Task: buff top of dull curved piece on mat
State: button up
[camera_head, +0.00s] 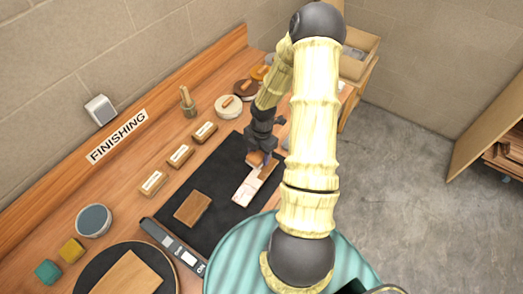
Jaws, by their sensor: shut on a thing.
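The black mat (222,170) lies on the wooden bench. A pale, pinkish-white piece (246,190) lies on its right part; its curve is hard to make out at this size. A flat brown piece (192,208) lies to its left on the mat. My gripper (259,154) points down over the far end of the pale piece. It is shut on a small brown block (255,159). I cannot tell whether the block touches the pale piece. My arm hides the mat's right side.
Several labelled blocks (180,156) line the mat's far-left side. Round tins (228,106) and a brush pot (187,102) stand behind. A dark device (174,244) lies at the mat's near-left edge. A grey-blue bowl (94,220) and a round board (84,285) are at left.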

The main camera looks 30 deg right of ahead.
jog(key=shift+s+d+r+n, duration=0.2)
jog(key=shift+s+d+n, duration=0.15)
jog(key=shift+n, duration=0.25)
jog(key=shift+f, duration=0.1)
